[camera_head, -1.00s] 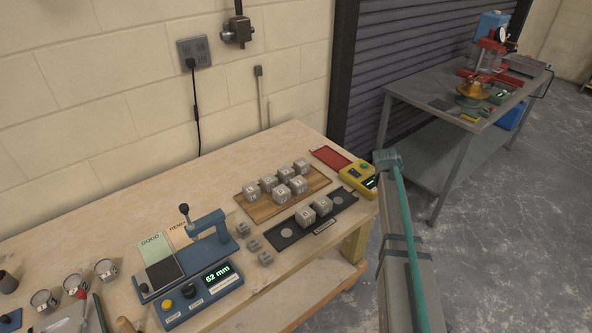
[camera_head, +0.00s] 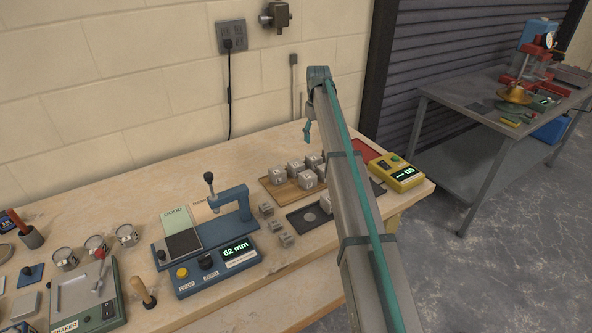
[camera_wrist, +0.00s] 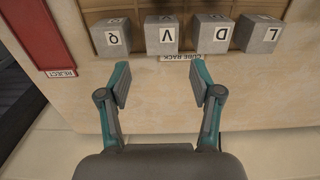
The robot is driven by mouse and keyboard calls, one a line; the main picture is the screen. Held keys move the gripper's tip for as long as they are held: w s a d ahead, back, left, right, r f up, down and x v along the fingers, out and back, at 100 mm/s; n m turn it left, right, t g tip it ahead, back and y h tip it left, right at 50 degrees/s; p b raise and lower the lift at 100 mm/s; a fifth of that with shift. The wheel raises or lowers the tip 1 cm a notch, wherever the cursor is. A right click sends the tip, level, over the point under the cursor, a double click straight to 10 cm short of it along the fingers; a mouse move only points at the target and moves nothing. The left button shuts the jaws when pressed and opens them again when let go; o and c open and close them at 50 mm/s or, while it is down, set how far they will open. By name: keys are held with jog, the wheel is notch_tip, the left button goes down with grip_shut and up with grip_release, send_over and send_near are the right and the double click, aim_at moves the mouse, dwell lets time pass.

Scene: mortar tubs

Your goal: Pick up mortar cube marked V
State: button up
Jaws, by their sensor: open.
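The mortar cube marked V (camera_wrist: 161,35) is grey with a white label, its letter upside down in the wrist view. It stands in a row between cube Q (camera_wrist: 112,37) on the left and cube D (camera_wrist: 209,34) on the right. My gripper (camera_wrist: 162,78) is open and empty, its fingers apart on either side of the V cube's line, short of the row. In the head view my gripper (camera_head: 308,132) hangs above the bench near the wooden cube rack (camera_head: 279,196); I cannot pick out the V cube there.
Cube L (camera_wrist: 258,33) ends the row at right in the wrist view. A red reject tray (camera_wrist: 35,35) lies at left. In the head view, a blue gauge (camera_head: 235,255), loose small cubes (camera_head: 275,226) and a yellow box (camera_head: 397,172) stand around the rack.

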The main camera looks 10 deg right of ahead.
aim_at(314, 156)
jog(key=shift+a+f, duration=0.2)
notch_tip(314, 156, down, 5)
jog(key=shift+d+r+p, duration=0.1)
jog(key=shift+p, duration=0.6)
jog(key=shift+f+p, duration=1)
jog(key=shift+f, duration=1.75)
jog(key=c, duration=1.1)
jog(key=shift+r, duration=0.1)
jog(key=shift+c, duration=0.2)
